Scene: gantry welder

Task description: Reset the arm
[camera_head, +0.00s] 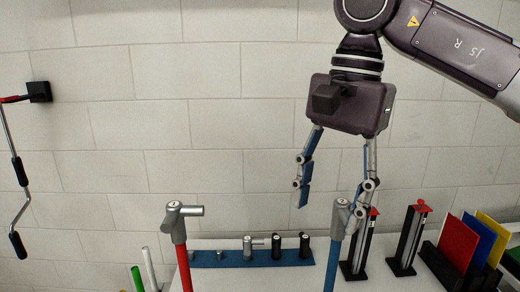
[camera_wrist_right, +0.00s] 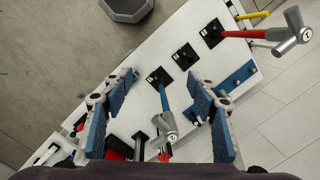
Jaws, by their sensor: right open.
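My right arm comes in from the top right in the head view. Its gripper (camera_head: 331,206) points down, open, with its fingers spread apart. It is above the table area by the hammer with the blue handle (camera_head: 335,258), whose grey head overlaps the right finger in the picture. In the right wrist view the open gripper (camera_wrist_right: 161,80) has nothing held in its fingers. The blue-handled hammer (camera_wrist_right: 168,124) shows between the fingers there, and I cannot tell its exact distance from them. My left gripper is not in view.
A red-handled hammer (camera_head: 184,262) stands to the left. A blue rack (camera_head: 232,259) with small metal and black pieces is behind. Black stands (camera_head: 407,240) and coloured plates (camera_head: 458,242) are at right. A crank (camera_head: 17,172) hangs on the left wall. The air left of the gripper is clear.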

